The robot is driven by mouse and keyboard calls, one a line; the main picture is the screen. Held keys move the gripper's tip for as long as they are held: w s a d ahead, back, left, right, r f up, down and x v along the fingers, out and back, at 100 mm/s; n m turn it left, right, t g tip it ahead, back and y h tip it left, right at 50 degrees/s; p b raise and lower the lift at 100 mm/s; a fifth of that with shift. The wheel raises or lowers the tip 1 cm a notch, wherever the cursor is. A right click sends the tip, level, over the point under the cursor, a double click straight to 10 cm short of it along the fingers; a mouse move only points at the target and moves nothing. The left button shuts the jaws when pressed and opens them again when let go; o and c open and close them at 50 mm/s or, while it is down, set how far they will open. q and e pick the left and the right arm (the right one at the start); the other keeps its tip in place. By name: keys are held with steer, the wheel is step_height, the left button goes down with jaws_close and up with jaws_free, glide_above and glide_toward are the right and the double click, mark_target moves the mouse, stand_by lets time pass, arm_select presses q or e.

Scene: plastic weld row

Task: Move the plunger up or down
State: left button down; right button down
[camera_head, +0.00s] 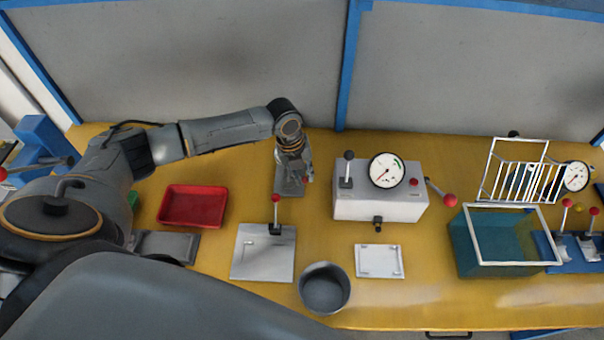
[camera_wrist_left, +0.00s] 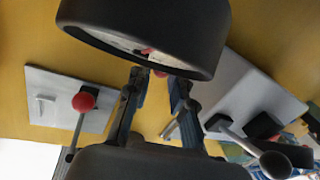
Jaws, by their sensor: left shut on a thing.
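My left gripper (camera_head: 292,172) is at the far side of the table, over a small grey base (camera_head: 289,187). In the left wrist view my left gripper (camera_wrist_left: 157,82) has its fingers around a small part with red on it, which I take to be the plunger (camera_wrist_left: 158,73). It is mostly hidden behind a large black round housing (camera_wrist_left: 145,35) with a pale face, close to the camera. How far up or down the plunger stands cannot be told. My right gripper is not in view.
A white box with a dial gauge (camera_head: 386,171) stands right of my left gripper. A white plate with a red-knobbed lever (camera_head: 262,262) lies in front. A red tray (camera_head: 193,205) is left. A grey cup (camera_head: 325,288) and teal tank (camera_head: 500,242) stand nearer and right.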

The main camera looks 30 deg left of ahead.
arm_select(q)
steer(key=shift+w+d+r, duration=0.1)
steer(key=shift+w, duration=0.05)
steer(key=c, duration=1.4)
jaws_free()
steer(key=shift+c, duration=0.2)
steer(key=shift+o, duration=1.2)
steer(key=shift+w, duration=0.1)
step_height(320, 180, up, 12)
steer(key=s+a, duration=0.1)
steer(key=shift+s+a+f, duration=0.15)
steer(key=shift+a+f, duration=0.05)
steer(key=shift+a, duration=0.2)
